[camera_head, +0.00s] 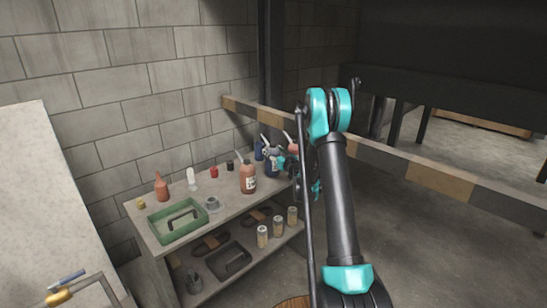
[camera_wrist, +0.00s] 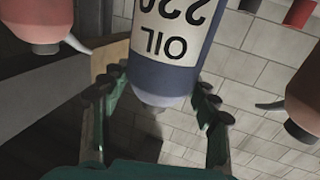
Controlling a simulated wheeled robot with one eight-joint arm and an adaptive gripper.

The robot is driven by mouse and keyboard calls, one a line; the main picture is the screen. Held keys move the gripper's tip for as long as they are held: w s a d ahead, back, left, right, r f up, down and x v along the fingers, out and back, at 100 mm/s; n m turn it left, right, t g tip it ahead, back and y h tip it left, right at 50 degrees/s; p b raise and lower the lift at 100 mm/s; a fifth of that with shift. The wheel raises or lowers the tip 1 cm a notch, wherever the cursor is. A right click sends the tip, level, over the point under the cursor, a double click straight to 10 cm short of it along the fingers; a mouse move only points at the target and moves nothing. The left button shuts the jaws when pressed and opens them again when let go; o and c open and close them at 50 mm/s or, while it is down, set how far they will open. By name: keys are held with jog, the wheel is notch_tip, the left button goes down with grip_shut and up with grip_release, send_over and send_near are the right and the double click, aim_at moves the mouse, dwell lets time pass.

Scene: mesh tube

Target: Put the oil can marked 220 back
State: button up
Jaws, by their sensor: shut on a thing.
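The oil can marked 220 (camera_wrist: 172,50) is blue with a white label, and its lettering reads upside down in the wrist view. My gripper (camera_wrist: 160,88) is shut on it, with one finger on each side of its body. In the head view a dark blue can (camera_head: 272,161) with a pale label shows at my gripper (camera_head: 286,163), near the right end of the workbench top (camera_head: 226,207). My arm and gripper partly hide that area. I cannot tell whether the held can touches the bench.
Reddish spouted cans stand on both sides in the wrist view, left (camera_wrist: 38,22) and right (camera_wrist: 304,100). Jars (camera_head: 262,237) fill part of the lower shelf.

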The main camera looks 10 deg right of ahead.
jog(key=shift+f, duration=1.35)
jog(key=o, duration=1.3)
